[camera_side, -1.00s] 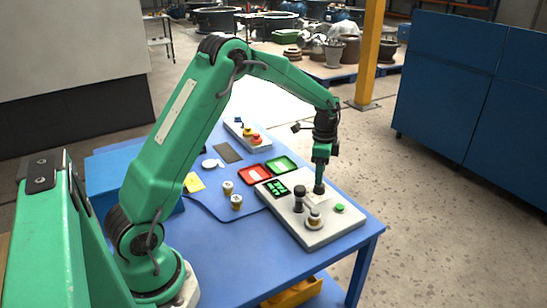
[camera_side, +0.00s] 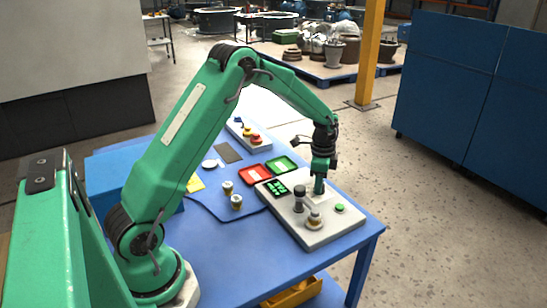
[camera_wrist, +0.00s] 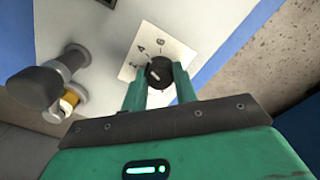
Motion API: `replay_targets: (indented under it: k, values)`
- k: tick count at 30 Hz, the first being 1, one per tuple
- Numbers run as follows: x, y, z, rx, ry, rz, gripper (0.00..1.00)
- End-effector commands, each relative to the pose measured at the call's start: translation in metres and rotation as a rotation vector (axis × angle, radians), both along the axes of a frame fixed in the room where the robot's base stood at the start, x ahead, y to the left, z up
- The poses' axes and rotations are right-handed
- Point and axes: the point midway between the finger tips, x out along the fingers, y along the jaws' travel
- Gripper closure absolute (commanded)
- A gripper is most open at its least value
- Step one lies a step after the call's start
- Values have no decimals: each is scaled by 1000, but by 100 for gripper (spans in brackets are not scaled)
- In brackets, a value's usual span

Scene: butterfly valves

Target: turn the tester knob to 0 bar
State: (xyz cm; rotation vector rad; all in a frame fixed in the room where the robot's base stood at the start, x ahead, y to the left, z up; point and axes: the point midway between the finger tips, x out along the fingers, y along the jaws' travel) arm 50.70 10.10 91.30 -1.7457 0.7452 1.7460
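The tester knob (camera_wrist: 160,72) is round and black with a pale pointer mark, on a white scale plate (camera_wrist: 150,47) on the pale tester panel. The plate's 0 and 4 show beyond the knob, with another mark partly readable at left. The pale mark seems to lie toward the knob's lower left. My gripper (camera_wrist: 159,77) has one green finger on each side of the knob; whether they touch it is unclear. In the side view my gripper (camera_side: 319,188) points down over the panel (camera_side: 290,222) and hides the knob.
A dark upright post (camera_side: 299,196) and a brass-coloured fitting (camera_side: 314,219) stand on the panel close to my gripper. A green button (camera_side: 339,208) is to the right. Red (camera_side: 255,175) and green (camera_side: 283,164) trays lie behind.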

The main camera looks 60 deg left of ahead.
Motion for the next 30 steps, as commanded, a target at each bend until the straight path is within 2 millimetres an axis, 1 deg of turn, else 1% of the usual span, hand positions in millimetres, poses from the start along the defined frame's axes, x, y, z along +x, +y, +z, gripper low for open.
replay_targets:
  k: [8,14,20,30]
  values:
    - [0,0,1,0,0,15,94]
    - [0,0,1,0,0,73,94]
    - [0,0,1,0,0,189,94]
    - [0,-1,1,0,0,489,94]
